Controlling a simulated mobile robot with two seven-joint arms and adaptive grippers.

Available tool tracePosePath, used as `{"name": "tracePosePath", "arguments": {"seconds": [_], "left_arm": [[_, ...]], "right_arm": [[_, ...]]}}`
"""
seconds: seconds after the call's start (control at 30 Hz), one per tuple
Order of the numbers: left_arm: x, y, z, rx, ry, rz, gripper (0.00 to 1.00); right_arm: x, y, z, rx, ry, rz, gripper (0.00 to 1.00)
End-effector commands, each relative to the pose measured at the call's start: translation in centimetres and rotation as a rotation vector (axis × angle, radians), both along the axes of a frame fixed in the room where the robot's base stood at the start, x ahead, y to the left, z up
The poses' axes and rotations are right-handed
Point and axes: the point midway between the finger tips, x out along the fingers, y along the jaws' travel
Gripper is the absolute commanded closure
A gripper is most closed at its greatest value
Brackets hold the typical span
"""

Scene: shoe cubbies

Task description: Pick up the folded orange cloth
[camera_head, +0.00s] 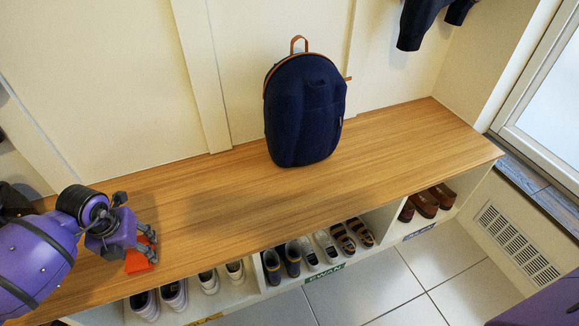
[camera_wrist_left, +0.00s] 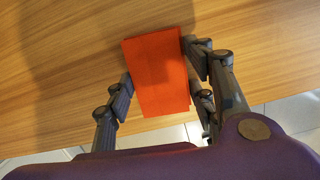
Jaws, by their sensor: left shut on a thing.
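The folded orange cloth (camera_head: 139,261) is near the front edge of the wooden bench top, at the left in the head view. In the left wrist view the cloth (camera_wrist_left: 158,72) is a flat orange rectangle between the fingers. My right gripper is not in view.
A dark blue backpack (camera_head: 304,110) stands on the bench (camera_head: 400,135) against the wall. Cubbies below hold several pairs of shoes (camera_head: 312,252). Dark clothing (camera_head: 425,20) hangs at the upper right. The bench between cloth and backpack is clear.

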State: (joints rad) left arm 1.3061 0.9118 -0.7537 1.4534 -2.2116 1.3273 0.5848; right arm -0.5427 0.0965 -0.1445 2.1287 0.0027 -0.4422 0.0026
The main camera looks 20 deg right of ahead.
Motion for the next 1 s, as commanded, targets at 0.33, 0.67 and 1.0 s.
{"name": "tracePosePath", "arguments": {"seconds": [0.33,0.67,1.0], "left_arm": [[0.0,0.0,0.6,0.001,-0.001,0.000,0.68],[-1.7,0.1,5.6,0.001,-0.003,-0.004,0.68],[-9.6,0.4,11.3,0.002,0.000,-0.004,0.68]], "right_arm": [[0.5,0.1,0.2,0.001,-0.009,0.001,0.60],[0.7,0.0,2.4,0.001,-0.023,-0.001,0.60],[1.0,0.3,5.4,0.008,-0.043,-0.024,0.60]]}}
